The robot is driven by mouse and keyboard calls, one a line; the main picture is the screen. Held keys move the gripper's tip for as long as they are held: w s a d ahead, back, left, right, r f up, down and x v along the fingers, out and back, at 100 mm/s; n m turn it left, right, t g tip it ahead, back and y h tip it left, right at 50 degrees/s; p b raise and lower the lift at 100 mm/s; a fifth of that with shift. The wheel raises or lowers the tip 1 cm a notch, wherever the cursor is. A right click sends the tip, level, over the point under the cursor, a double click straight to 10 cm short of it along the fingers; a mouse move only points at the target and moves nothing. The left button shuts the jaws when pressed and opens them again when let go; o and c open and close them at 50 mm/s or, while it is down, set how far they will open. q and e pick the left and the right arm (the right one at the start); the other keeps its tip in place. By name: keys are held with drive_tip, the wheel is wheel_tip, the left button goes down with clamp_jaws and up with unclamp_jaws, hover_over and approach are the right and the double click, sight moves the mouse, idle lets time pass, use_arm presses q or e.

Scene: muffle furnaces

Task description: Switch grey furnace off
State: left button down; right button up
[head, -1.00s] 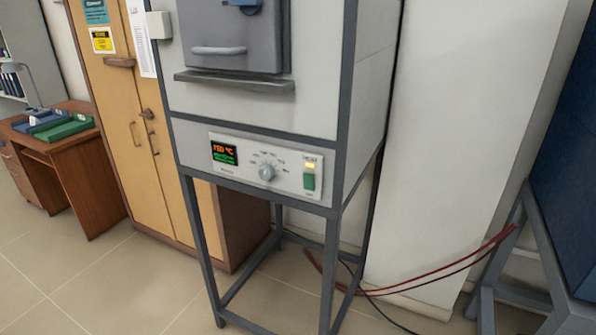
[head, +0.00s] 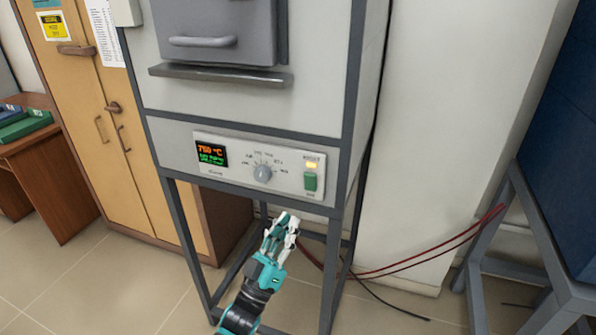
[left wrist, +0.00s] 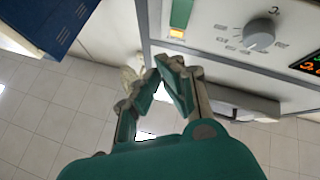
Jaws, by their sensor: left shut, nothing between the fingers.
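The grey furnace (head: 240,104) stands on a dark metal frame, with its control panel (head: 258,166) below the door. The panel's display (head: 211,154) is lit and reads about 750 °C. A round knob (head: 263,173) sits mid-panel. At the right end is a green switch (head: 310,181) under a lit yellow lamp (head: 311,165). The green switch also shows in the left wrist view (left wrist: 181,14). My left gripper (head: 287,219) is shut and empty, below the panel and apart from it. In the left wrist view its fingertips (left wrist: 155,76) meet below the switch. My right gripper is not in view.
A blue furnace (head: 560,150) on a grey stand is at the right, with red and black cables (head: 415,264) across the floor. A yellow cabinet (head: 90,110) and a desk (head: 50,170) stand at the left. Frame legs (head: 332,270) flank my left gripper.

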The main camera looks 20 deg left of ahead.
sight(310, 183)
use_arm(q)
drive_tip(key=r, duration=0.2)
drive_tip(key=r+h, duration=0.1)
drive_tip(key=shift+s+a+m+t, duration=0.25)
drive_tip(key=shift+s+m+t, duration=0.05)
drive_tip(key=shift+t, duration=0.1)
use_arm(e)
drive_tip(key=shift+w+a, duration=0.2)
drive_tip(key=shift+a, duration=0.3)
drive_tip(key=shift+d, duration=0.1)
use_arm(q)
drive_tip(key=shift+w+d+r+b, duration=0.15)
drive_tip(key=shift+w+b, duration=0.4)
drive_tip(key=shift+w, duration=0.9)
drive_tip(key=shift+w+a+r+b, duration=0.15)
drive_tip(key=shift+w+b, duration=0.35)
drive_tip(key=shift+w, duration=1)
drive_tip(key=shift+w+d+r+b, duration=0.2)
drive_tip(key=shift+w+b, duration=0.35)
drive_tip(key=shift+w, duration=0.9)
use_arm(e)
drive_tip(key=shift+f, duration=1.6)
use_arm(q)
drive_tip(key=shift+w, duration=0.45)
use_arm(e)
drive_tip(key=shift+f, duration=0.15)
